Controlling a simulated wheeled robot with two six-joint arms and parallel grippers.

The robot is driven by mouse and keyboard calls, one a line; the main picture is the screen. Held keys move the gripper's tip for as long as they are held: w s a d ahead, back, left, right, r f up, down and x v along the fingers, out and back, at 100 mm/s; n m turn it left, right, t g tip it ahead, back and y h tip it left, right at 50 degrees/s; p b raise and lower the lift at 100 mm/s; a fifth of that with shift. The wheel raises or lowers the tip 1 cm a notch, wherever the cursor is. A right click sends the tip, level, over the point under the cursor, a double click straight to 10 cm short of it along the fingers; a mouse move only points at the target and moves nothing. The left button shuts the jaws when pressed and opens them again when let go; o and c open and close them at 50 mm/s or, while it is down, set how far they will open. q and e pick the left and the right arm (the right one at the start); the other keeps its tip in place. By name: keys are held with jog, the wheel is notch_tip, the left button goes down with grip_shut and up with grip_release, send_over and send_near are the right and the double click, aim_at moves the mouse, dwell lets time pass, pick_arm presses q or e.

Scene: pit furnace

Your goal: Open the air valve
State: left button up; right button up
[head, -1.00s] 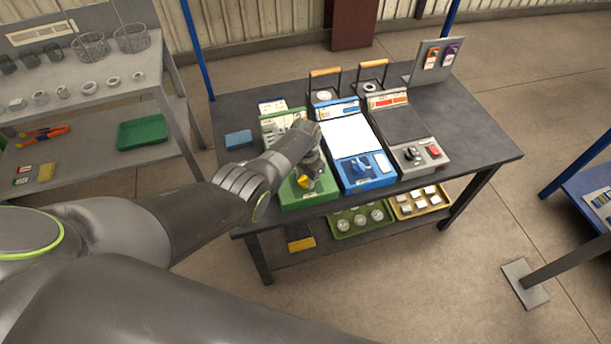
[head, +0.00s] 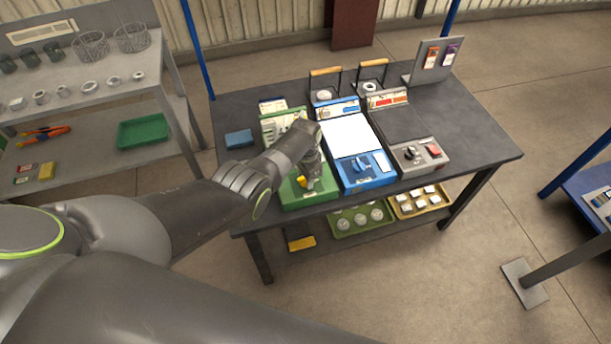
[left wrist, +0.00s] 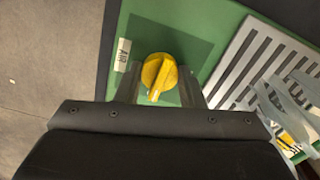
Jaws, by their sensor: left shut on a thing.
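The air valve is a yellow knob (left wrist: 159,74) on the green unit, beside a small white label reading AIR (left wrist: 122,55). In the head view the yellow knob (head: 309,184) shows at the front of the green unit (head: 291,197). My left gripper (left wrist: 160,86) has one finger on each side of the knob and is shut on it. The knob's ridge points towards the gripper's palm in the left wrist view. In the head view my left arm hides much of the green unit. My right gripper is not in view.
A blue unit (head: 377,182) stands right of the green one, then a grey unit (head: 411,170) with a red switch. A blue block (head: 239,139) lies to the left.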

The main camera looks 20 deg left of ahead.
pick_arm(q)
jog(key=o, duration=1)
jog(key=shift+r, duration=0.1)
notch_tip(320, 180, up, 7)
jog(key=p, duration=0.2)
jog(key=shift+f+p, duration=0.2)
jog(key=shift+p, duration=0.1)
notch_tip(320, 180, up, 11)
jog(key=shift+f, duration=0.15)
